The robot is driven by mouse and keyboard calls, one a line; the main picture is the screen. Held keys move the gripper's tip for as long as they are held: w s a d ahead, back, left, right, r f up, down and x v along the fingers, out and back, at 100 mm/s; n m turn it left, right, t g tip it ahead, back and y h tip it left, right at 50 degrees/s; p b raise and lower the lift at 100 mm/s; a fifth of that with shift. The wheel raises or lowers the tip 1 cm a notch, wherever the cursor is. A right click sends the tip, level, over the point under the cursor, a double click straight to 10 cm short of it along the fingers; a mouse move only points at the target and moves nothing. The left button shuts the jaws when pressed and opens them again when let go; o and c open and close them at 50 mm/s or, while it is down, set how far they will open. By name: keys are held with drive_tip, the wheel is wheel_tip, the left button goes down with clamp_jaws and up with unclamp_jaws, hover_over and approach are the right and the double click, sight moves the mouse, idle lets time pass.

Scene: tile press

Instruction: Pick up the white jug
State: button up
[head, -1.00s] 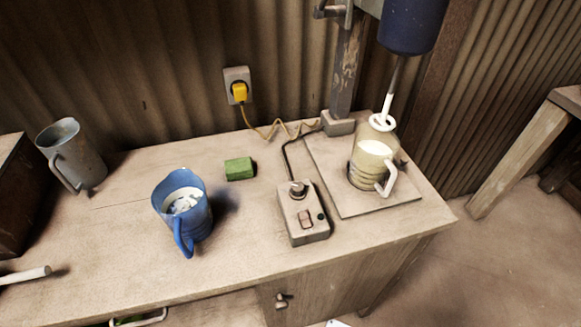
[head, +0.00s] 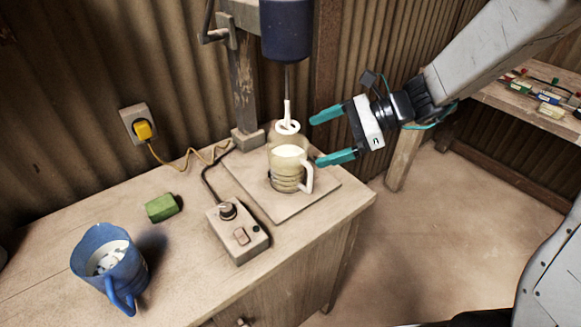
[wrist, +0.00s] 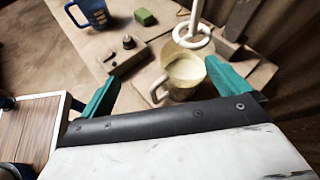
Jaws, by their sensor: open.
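The white jug (head: 287,177) is a pale, see-through jug with white contents and a white handle. It stands upright on a square board under the mixer, with the stirrer's white shaft and ring (head: 288,125) just above its mouth. In the wrist view the jug (wrist: 186,92) shows between my fingers, its handle toward the left finger. My gripper (head: 313,142) is open and empty, with teal fingers to the right of the jug at about the height of its top, pointing left toward it. The fingertips also show in the wrist view (wrist: 161,70). I see no clear contact.
The mixer's dark blue motor (head: 286,30) hangs over the jug on a post. A switch box (head: 238,232), green sponge (head: 161,207) and blue jug (head: 111,262) stand left on the bench. Another bench (head: 545,95) with small parts is at right.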

sight(292, 143)
drive_tip(key=w+a+f+m, duration=0.1)
drive_tip(key=a+f, duration=0.1)
drive_tip(key=w+a+f+m+t, duration=0.1)
drive_tip(key=w+a+f, duration=0.1)
drive_tip(key=w+a+f+m, duration=0.1)
drive_tip(key=w+a, duration=0.1)
drive_tip(key=a, duration=0.1)
drive_tip(key=shift+w+f+t+y, duration=0.2)
drive_tip(key=shift+f+t+y, duration=0.1)
drive_tip(key=shift+f, duration=0.1)
drive_tip(key=c, duration=1.7)
drive_tip(key=shift+d+r, duration=0.1)
drive_tip(key=shift+r, duration=0.15)
